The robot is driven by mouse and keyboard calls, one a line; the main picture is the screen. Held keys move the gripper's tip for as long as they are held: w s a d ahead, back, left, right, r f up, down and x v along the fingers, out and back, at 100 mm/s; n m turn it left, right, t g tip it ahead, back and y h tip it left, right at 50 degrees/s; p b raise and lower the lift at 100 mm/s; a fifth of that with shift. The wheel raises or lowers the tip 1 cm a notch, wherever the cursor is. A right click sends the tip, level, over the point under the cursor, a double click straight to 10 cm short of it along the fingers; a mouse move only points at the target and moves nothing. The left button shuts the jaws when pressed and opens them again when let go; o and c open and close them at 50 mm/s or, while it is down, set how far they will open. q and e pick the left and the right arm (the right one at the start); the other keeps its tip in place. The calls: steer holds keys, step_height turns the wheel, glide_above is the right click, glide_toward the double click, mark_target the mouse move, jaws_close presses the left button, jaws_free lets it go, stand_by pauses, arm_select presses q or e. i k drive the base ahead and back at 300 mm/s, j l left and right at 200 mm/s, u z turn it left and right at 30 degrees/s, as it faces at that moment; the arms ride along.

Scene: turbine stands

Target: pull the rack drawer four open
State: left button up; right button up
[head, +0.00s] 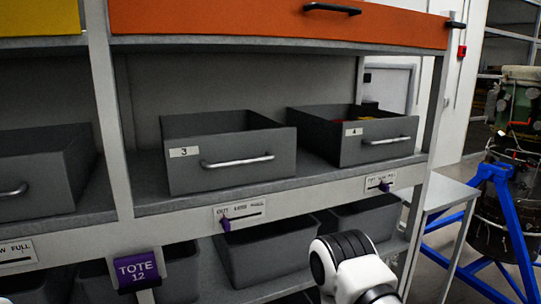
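Drawer four (360,148) is a grey open-top bin with a white "4" label and a silver bar handle (389,140) on its front. It sits on the rack's middle shelf at the right end, its front close to the shelf edge. Something red and yellow shows inside it; the rest of its contents is hidden. A white and black part of my arm stands at the bottom centre-right, below and apart from the drawer. Neither gripper shows in the head view, and nothing is seen touching the handle.
Drawer three (225,177) stands to the left on the same shelf (330,183), with another grey drawer (45,170) farther left. Dark bins (262,262) fill the shelf below, near a purple "TOTE 12" tag (137,270). A side table (447,193) and blue turbine stand (500,210) are at right.

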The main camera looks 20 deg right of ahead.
mark_target(353, 142)
steer(key=z, duration=1.3)
